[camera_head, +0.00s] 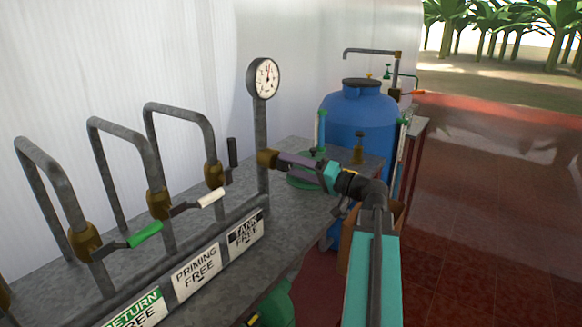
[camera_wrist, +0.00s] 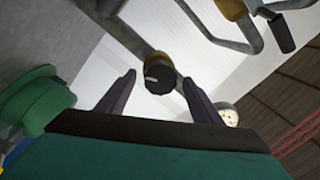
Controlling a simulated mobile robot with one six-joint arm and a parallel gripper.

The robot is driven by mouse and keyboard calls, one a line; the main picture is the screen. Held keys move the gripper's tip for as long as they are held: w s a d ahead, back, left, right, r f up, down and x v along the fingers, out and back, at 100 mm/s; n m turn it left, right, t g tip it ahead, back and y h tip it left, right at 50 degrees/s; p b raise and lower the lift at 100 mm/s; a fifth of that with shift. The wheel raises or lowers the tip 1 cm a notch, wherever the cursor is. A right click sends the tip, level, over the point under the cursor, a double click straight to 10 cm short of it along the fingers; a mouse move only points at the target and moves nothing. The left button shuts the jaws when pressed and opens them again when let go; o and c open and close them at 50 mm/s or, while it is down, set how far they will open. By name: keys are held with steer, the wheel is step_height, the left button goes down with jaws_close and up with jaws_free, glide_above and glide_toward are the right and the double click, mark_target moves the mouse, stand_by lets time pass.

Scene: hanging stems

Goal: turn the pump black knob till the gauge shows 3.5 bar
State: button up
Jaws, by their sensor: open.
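The black knob (camera_wrist: 158,80) with a white pointer mark sits on a brass fitting (camera_wrist: 157,58) in the wrist view. My gripper (camera_wrist: 159,81) is open, with one finger on each side of the knob and a gap to each. In the head view my gripper (camera_head: 282,158) points at the brass fitting on the gauge post, and the knob is hidden by the fingers. The round white gauge (camera_head: 264,78) tops that post. Its needle points roughly upward, but its figures are too small to read. The gauge face (camera_wrist: 228,114) also shows at the wrist view's right.
Several bent grey pipes with brass valves stand on the bench at left, with a green handle (camera_head: 146,235), a white handle (camera_head: 211,198) and a black handle (camera_head: 232,153). Labels line the front. A blue tank (camera_head: 358,125) stands behind my arm. The red floor at right is clear.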

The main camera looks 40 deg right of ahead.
steer(key=b+v, duration=0.1)
steer(key=v, duration=1.2)
steer(key=shift+s+a+f, duration=0.1)
stand_by(0.4)
